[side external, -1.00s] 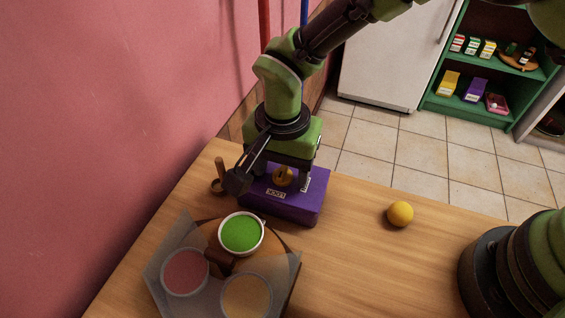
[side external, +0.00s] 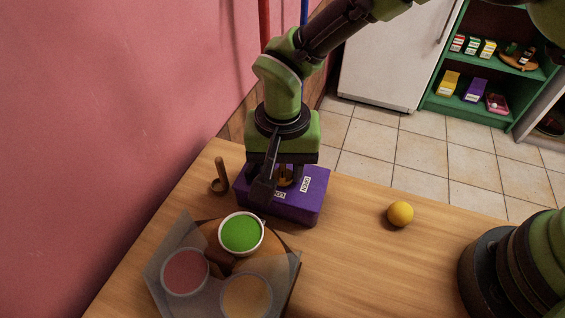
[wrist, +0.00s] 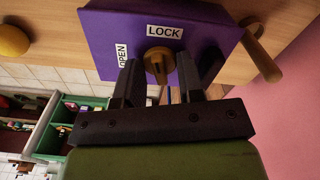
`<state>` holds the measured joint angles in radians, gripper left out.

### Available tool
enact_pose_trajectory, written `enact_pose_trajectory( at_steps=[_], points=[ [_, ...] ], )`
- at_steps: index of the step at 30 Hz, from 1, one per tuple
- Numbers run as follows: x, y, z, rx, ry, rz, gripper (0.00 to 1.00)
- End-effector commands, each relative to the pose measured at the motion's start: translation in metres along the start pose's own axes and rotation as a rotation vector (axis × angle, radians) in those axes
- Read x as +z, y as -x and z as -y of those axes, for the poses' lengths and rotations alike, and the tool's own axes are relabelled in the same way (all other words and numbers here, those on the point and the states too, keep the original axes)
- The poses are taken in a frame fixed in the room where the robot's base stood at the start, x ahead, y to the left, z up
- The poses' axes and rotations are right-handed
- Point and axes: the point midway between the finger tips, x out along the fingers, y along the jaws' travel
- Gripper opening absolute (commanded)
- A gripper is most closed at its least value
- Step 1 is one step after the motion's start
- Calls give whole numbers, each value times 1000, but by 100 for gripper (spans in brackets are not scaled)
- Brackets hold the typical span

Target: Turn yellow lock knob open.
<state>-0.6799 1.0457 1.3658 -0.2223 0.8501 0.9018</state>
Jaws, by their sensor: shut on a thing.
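The yellow lock knob (wrist: 158,63) is on top of a purple box (wrist: 95,28). White labels beside it read LOCK (wrist: 164,32) and OPEN (wrist: 122,55). My gripper (wrist: 160,70) is at the box top with its dark fingers on either side of the knob, shut on it. In the side view, my gripper (side external: 286,180) reaches down from above, and the knob (side external: 285,173) shows partly between the dark parts. The purple box (side external: 318,190) rests on the wooden table. Which label the knob points to is hard to tell.
A tray (side external: 205,310) with red, green and yellow-orange cups stands in front of the box. A wooden handle-like thing (side external: 220,175) is left of the box. A yellow ball (side external: 400,214) lies to the right. The table between ball and tray is clear.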

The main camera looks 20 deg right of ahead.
Motion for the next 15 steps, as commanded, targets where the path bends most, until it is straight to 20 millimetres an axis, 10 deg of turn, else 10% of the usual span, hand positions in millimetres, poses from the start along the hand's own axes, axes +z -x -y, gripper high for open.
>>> enact_pose_trajectory(
  at_steps=[15],
  points=[
    [0, 0, 0, 0, 491, -1, 11]
  ],
)
